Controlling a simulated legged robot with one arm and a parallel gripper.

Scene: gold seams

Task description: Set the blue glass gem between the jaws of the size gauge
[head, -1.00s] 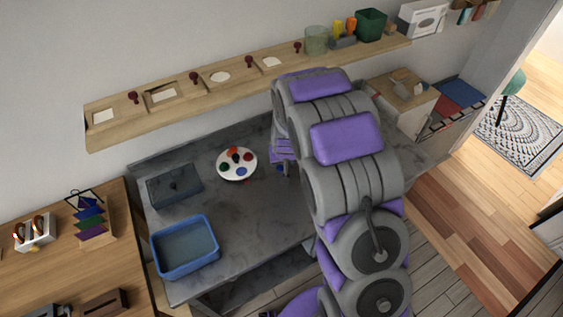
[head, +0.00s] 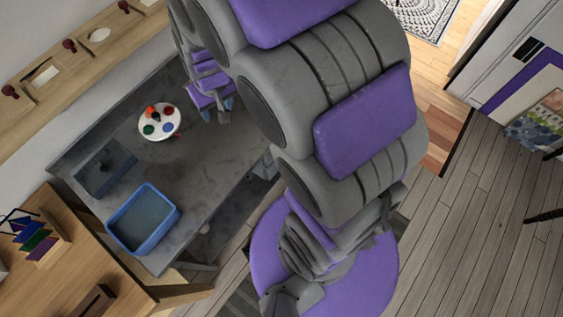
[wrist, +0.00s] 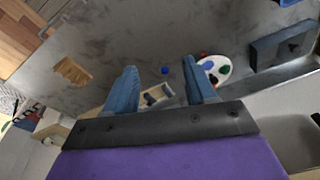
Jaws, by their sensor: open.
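A small blue piece that looks like the blue glass gem (wrist: 165,71) lies on the grey table in the wrist view, left of a white palette. My gripper (wrist: 162,82) has its two blue fingers spread with nothing between them. The gem shows beyond the fingertips, in the gap. A small wooden piece with dark parts (wrist: 157,96) shows between the fingers, lower in the picture; I cannot tell whether it is the size gauge. In the head view my gripper (head: 219,109) is right of the palette, over the table, and the gem is not visible.
The white palette (head: 170,112) holds several coloured pieces. A notched wooden piece (wrist: 72,72) lies at left in the wrist view. The wooden shelf (head: 62,49) runs along the wall.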

